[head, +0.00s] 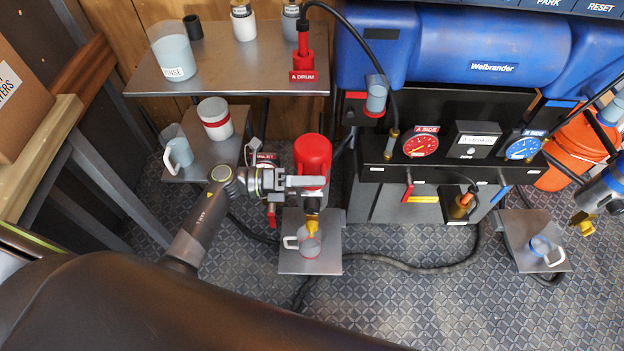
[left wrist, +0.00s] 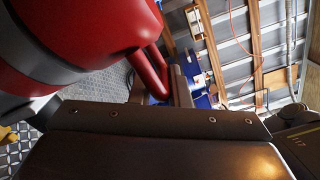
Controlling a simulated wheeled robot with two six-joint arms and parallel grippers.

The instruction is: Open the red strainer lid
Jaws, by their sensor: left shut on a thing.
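The red strainer lid (head: 313,152) is a rounded red cap on top of the strainer left of the black gauge panel. It looks seated and upright. In the left wrist view the red lid (left wrist: 85,35) fills the upper left, with a red bar (left wrist: 152,65) sticking out from it. My left gripper (head: 308,182) reaches in from the left, just below the cap, and is shut on the red bar. The fingertips' contact is partly hidden.
A clear cup (head: 309,243) stands on a small grey tray (head: 294,266) under the strainer's brass valve (head: 311,224). A metal shelf (head: 255,62) with containers is at upper left. Black hoses (head: 410,265) cross the patterned floor. Another cup (head: 541,246) is at right.

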